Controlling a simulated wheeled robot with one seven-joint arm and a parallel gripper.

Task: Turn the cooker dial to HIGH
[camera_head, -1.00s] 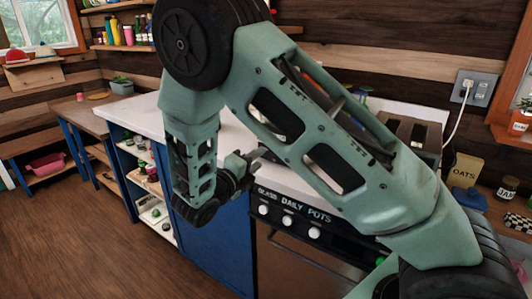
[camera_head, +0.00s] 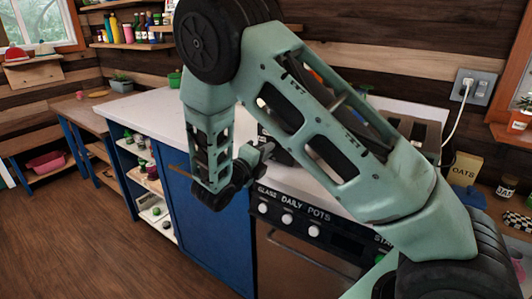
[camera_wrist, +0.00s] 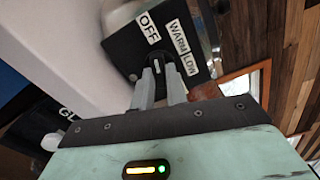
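The cooker dial (camera_wrist: 157,67) is small and dark with a pale mark, on a black panel (camera_wrist: 186,28) in the wrist view. White labels read OFF, WARM and LOW; no HIGH label shows. The pale mark lies nearest the OFF side, but its exact setting is hard to read. My gripper (camera_wrist: 158,76) has its two fingers apart, with the dial showing between their tips. I cannot tell whether they touch it. In the head view my gripper (camera_head: 266,149) is at the counter edge above the oven, and my arm hides most of the cooker.
The white counter (camera_head: 153,107) runs left of my gripper. Below are white oven knobs (camera_head: 287,218) and a blue cabinet (camera_head: 222,235). A toaster-like appliance (camera_head: 420,132) stands behind my arm, near an oats packet (camera_head: 465,168). The wooden floor at left is clear.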

